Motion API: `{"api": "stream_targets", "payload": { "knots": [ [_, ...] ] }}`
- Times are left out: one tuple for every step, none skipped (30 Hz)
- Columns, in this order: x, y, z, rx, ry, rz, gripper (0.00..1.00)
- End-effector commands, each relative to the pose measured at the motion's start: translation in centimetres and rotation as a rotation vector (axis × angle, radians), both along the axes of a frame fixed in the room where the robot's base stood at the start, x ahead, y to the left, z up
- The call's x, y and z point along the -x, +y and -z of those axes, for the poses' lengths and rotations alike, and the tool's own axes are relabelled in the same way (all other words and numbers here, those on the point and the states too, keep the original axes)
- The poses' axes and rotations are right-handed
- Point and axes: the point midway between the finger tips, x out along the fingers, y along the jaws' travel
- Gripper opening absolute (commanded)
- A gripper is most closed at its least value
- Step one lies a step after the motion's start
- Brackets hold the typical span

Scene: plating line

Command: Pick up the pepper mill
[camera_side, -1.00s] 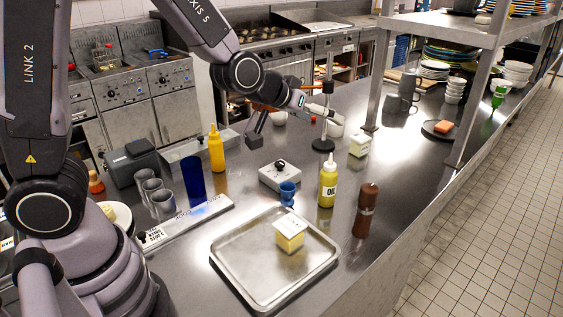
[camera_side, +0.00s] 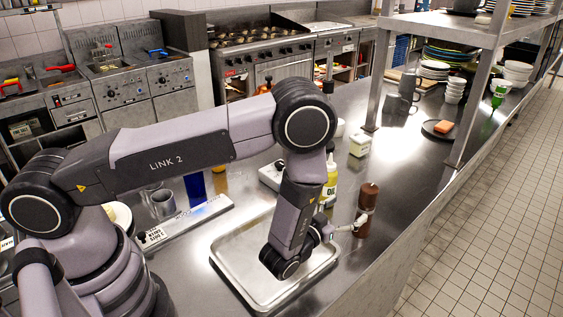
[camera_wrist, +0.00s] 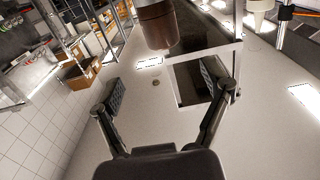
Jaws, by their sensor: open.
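The brown pepper mill (camera_side: 366,212) stands upright on the steel counter, right of the metal tray.
The yellow oil bottle (camera_side: 329,183) stands close behind the mill, left of it. The metal tray (camera_side: 228,252) lies under my arm. A white and yellow block (camera_side: 360,145) stands farther back. The counter's right edge (camera_side: 416,230) is near the mill.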

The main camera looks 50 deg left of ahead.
Motion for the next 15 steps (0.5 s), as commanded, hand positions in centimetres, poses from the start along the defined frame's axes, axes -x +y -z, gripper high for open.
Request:
{"api": "stream_targets", "payload": {
  "knots": [
    [-1.2, 0.1, -0.1, 0.003, -0.004, -0.003, 0.78],
    [-1.7, 0.1, -0.1, 0.002, -0.003, -0.002, 0.78],
    [-2.4, 0.1, -0.1, 0.002, -0.003, -0.002, 0.78],
    [-2.9, 0.1, 0.0, 0.002, -0.002, -0.001, 0.78],
    [-3.3, 0.1, 0.0, 0.001, -0.002, -0.001, 0.78],
    [-3.7, 0.1, 0.0, 0.002, -0.001, -0.001, 0.78],
    [-4.0, 0.1, 0.0, 0.001, -0.001, -0.001, 0.78],
    [-4.2, 0.1, 0.0, 0.001, 0.0, 0.0, 0.78],
    [-4.4, 0.1, 0.0, 0.0, 0.0, 0.0, 0.78],
    [-4.6, 0.1, 0.0, 0.0, 0.0, 0.001, 0.78],
    [-4.8, 0.1, 0.1, 0.0, 0.0, 0.0, 0.78],
    [-5.2, 0.2, 0.2, -0.001, 0.001, 0.0, 0.78],
    [-5.5, 0.2, 0.3, 0.0, 0.0, -0.001, 0.78],
    [-6.0, 0.3, 0.5, 0.001, -0.001, -0.002, 0.78],
    [-6.6, 0.4, 0.7, 0.001, 0.0, -0.002, 0.78]
  ]
}}
